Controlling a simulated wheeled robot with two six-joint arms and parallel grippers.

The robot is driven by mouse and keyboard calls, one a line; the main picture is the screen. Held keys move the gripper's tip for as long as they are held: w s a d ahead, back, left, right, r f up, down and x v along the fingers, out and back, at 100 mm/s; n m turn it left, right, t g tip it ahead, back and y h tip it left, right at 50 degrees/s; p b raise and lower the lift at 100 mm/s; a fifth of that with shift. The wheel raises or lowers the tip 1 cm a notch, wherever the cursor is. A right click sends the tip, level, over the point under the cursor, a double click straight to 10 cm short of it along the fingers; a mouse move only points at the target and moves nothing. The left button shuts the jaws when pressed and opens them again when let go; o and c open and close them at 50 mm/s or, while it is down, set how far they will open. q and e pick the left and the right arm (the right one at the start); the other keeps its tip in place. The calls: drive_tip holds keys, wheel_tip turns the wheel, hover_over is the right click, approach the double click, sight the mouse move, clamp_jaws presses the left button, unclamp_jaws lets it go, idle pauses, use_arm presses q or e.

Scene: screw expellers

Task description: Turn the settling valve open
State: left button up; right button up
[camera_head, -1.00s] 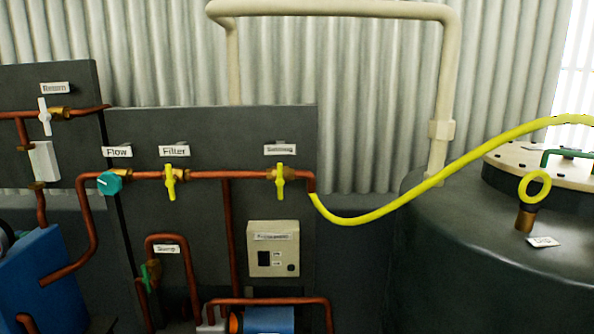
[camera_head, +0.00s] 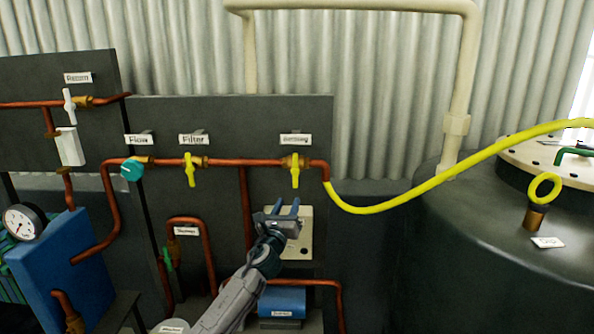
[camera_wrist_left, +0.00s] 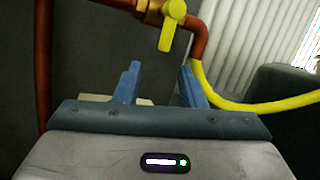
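The settling valve (camera_head: 295,171) has a yellow handle and sits at the right end of the copper pipe on the dark panel. Its handle hangs straight down, across the pipe. In the left wrist view the yellow handle (camera_wrist_left: 168,28) shows at the top, above and beyond the fingers. My left gripper (camera_head: 284,207) is a short way below the valve, in front of the beige control box. Its two blue fingers point up and stand apart, with nothing between them (camera_wrist_left: 158,85). It does not touch the handle. My right gripper is in neither view.
The filter valve (camera_head: 190,170) with a yellow handle and the teal flow valve (camera_head: 131,169) are to the left. A yellow hose (camera_head: 400,195) runs from the pipe end to the dark tank (camera_head: 465,260). The beige control box (camera_head: 304,240) is behind my gripper.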

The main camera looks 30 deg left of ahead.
use_arm(q)
drive_tip(key=m+t, duration=0.2)
approach(294, 165)
drive_tip(key=w+r, duration=0.2)
drive_tip(key=shift+g, duration=0.3)
drive_tip(key=p+x, duration=0.1)
drive_tip(key=x, duration=0.9)
drive_tip(key=shift+w+a+f, duration=0.1)
drive_tip(key=shift+w+a, duration=0.05)
drive_tip(key=shift+a, duration=0.1)
drive_tip(key=shift+c, duration=0.5)
clamp_jaws()
